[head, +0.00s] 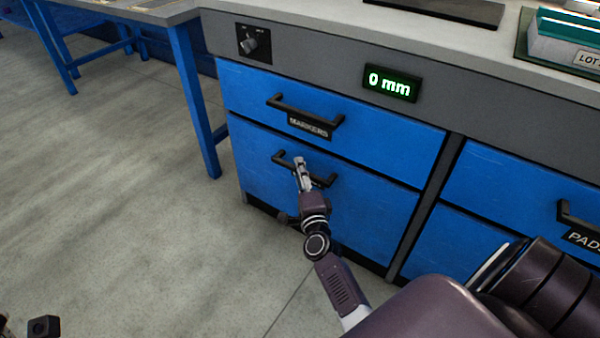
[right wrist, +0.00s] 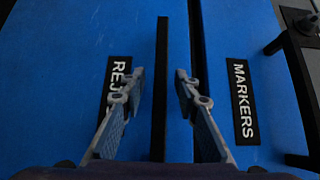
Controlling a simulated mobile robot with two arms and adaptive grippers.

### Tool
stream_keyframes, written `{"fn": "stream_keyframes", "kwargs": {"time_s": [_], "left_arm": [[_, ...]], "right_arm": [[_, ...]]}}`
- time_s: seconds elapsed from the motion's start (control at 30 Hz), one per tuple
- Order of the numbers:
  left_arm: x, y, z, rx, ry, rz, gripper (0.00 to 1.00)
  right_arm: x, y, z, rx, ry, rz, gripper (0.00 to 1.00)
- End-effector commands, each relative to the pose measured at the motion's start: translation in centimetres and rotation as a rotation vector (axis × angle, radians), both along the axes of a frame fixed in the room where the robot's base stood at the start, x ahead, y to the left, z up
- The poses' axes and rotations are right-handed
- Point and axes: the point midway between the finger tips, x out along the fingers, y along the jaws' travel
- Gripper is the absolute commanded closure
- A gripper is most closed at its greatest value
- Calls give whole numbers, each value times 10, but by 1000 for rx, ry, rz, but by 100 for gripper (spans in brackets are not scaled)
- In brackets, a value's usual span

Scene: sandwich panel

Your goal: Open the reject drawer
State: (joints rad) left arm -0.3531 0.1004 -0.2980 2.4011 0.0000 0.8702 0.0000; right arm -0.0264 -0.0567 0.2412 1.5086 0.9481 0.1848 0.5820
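The reject drawer (head: 365,215) is the lower blue drawer in the left column in the head view. Its front looks flush and shut. Its black bar handle (head: 325,180) is partly covered by my right gripper (head: 300,165). In the right wrist view, the handle (right wrist: 162,60) runs between the two fingers of the right gripper (right wrist: 160,85). The fingers are open, with a gap on each side of the bar. The REJECT label (right wrist: 120,70) is partly hidden by a finger. My left gripper's fingers do not show.
The MARKERS drawer (head: 390,133) is shut just above, with its own handle (head: 305,112). A display (head: 390,83) reads 0 mm beside a knob (head: 252,43). The PADS drawer (head: 520,190) is at the right. A blue table leg (head: 195,100) stands left; the floor before the drawers is clear.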

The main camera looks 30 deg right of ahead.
Motion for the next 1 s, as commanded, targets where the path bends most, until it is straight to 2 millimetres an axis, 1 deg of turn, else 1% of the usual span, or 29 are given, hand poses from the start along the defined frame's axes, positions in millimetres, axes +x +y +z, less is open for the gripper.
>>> {"fn": "stream_keyframes", "kwargs": {"time_s": [0.3,0.5,0.57,1.0], "left_arm": [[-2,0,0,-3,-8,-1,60],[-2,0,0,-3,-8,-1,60],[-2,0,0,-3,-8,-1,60],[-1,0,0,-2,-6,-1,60]], "right_arm": [[1,-1,0,0,0,0,72],[1,-1,0,-1,0,0,94],[1,-1,0,-1,0,0,100],[1,0,0,-1,1,0,100]]}}
